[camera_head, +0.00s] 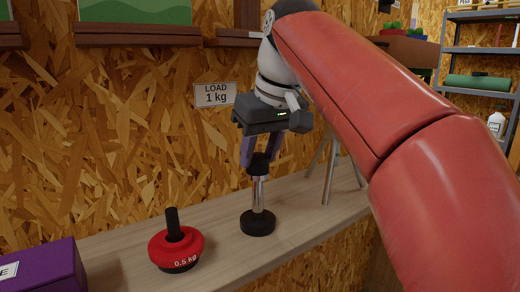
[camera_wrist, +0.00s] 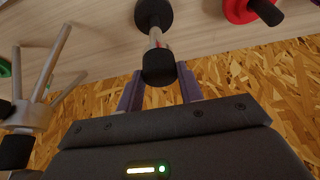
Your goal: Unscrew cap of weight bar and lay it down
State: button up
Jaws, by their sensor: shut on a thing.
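The weight bar (camera_head: 258,192) is a chrome rod standing upright on a round black base (camera_head: 258,223) on the bench. A black cap (camera_head: 259,164) is at its top end. My gripper (camera_head: 260,155) comes down from above, its purple fingers shut on the cap. The wrist view shows the cap (camera_wrist: 159,68) between the two fingertips, with the rod and base (camera_wrist: 153,14) beyond it. The cap is in line with the rod; I cannot tell how far the thread is engaged.
A red 0.5 kg weight (camera_head: 159,250) with a black post stands left of the bar. A purple box (camera_head: 45,272) is at the far left. A metal tripod (camera_head: 331,170) stands close on the right. A "LOAD 1 kg" sign (camera_head: 215,95) hangs on the wall. Bare bench (camera_head: 125,243) lies between box and weight.

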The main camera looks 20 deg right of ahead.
jog(key=shift+n+y, duration=0.5)
jog(key=shift+n, duration=0.8)
jog(key=shift+g, duration=0.3)
jog(key=shift+w+d+n+y, duration=0.15)
jog(key=shift+n+y, duration=0.35)
jog(key=shift+n, duration=0.9)
jog(key=shift+n+g, duration=0.5)
jog(key=shift+n, duration=0.3)
